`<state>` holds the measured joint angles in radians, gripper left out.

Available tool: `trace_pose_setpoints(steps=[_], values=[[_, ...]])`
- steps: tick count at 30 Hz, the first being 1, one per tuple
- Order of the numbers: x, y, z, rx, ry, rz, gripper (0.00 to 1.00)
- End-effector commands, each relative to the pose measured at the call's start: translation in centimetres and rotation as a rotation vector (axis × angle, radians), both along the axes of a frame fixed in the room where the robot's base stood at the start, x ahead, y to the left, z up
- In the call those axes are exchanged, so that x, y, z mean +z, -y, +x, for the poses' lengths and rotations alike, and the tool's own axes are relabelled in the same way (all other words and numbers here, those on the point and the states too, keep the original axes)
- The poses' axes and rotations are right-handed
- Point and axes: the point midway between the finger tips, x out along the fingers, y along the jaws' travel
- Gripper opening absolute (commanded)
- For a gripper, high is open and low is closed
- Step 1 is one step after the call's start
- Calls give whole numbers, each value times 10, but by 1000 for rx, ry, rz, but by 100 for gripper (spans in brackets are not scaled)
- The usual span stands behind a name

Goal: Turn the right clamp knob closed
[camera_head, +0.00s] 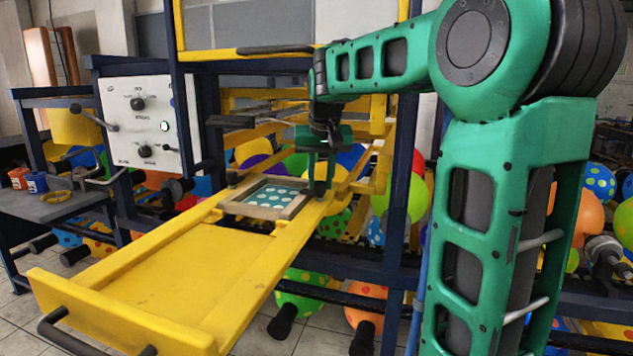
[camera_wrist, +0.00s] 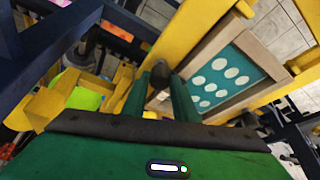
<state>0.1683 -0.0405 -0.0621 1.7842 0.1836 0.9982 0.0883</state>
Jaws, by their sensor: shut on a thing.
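The right clamp knob (camera_head: 319,188) is a small black knob at the right edge of the wooden screen frame (camera_head: 292,210), on the yellow tray. My green gripper (camera_head: 318,176) reaches down over it from above. In the wrist view the dark knob (camera_wrist: 160,72) sits between the tips of my two green fingers (camera_wrist: 158,84), and they are shut on it. The knob's lower part and exact turn angle are hidden. The frame holds a teal screen with pale dots (camera_wrist: 215,78). The left clamp knob (camera_head: 232,178) stands at the frame's left side.
The yellow tray (camera_head: 160,275) extends toward the front left and is bare there. Dark blue posts (camera_head: 395,215) and yellow rails surround my arm. A white control panel (camera_head: 142,122) stands left. Balloons (camera_head: 405,195) fill the space behind and below.

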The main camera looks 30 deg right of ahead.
Motion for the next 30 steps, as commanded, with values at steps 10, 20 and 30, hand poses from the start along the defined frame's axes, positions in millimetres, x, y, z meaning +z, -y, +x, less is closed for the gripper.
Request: trace_pose_setpoints(steps=[10, 20, 30], values=[[1, -1, 2, 164, 5, -1, 4], [1, -2, 2, 199, 5, -1, 4], [1, -2, 2, 197, 5, -2, 45]])
